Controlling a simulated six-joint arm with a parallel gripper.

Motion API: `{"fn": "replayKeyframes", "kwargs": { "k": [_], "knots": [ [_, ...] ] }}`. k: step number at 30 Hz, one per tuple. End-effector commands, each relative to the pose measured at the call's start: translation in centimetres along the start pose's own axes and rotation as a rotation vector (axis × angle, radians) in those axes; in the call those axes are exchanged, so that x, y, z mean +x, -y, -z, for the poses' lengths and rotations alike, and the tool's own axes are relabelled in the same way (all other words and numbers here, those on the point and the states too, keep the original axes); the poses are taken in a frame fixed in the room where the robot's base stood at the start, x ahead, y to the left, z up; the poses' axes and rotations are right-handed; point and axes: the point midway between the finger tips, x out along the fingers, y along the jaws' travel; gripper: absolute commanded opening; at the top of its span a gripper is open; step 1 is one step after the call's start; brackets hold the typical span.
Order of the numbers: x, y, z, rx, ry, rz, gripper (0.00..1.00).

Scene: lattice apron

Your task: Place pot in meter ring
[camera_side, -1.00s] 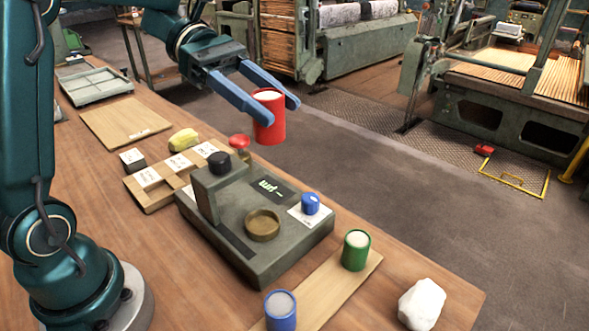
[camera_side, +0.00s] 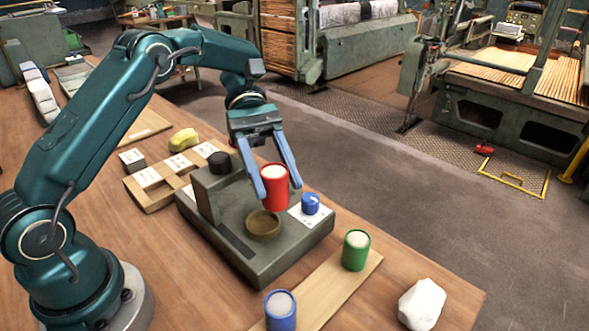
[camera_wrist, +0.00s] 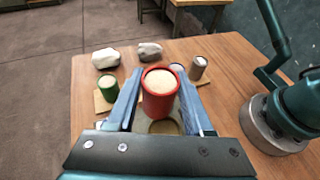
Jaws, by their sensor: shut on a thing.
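A red pot (camera_side: 274,188) with pale contents is held upright between the blue fingers of my gripper (camera_side: 275,190). In the wrist view the red pot (camera_wrist: 159,95) sits between both fingers of my gripper (camera_wrist: 160,90). The meter is a grey-green block (camera_side: 285,262) with a raised post and a black knob (camera_side: 219,163). Its brass ring (camera_side: 262,226) lies just below and slightly left of the pot in the side view. In the wrist view the ring (camera_wrist: 165,128) shows partly behind the pot. The pot looks above the ring, apart from it.
A small blue cylinder (camera_side: 310,203) stands on a white card at the meter's right. A green pot (camera_side: 355,250) and a blue pot (camera_side: 281,310) stand on a wooden board (camera_side: 325,290). A white lump (camera_side: 421,304) lies near the table corner. A yellow lump (camera_side: 184,141) lies behind.

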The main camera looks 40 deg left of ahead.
Motion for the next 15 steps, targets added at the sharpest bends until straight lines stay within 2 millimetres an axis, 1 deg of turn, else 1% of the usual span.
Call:
{"fn": "replayKeyframes", "kwargs": {
  "k": [2,5,8,15],
  "knots": [
    [0.1,0.0,0.0,0.0,0.0,0.0,0.0],
    [1.1,-0.2,0.1,0.0,0.002,0.003,0.0],
    [3.1,-0.6,0.4,-0.003,0.002,0.006,0.0],
    [9.1,-2.1,1.4,-0.002,0.002,0.007,0.0]
  ]
}}
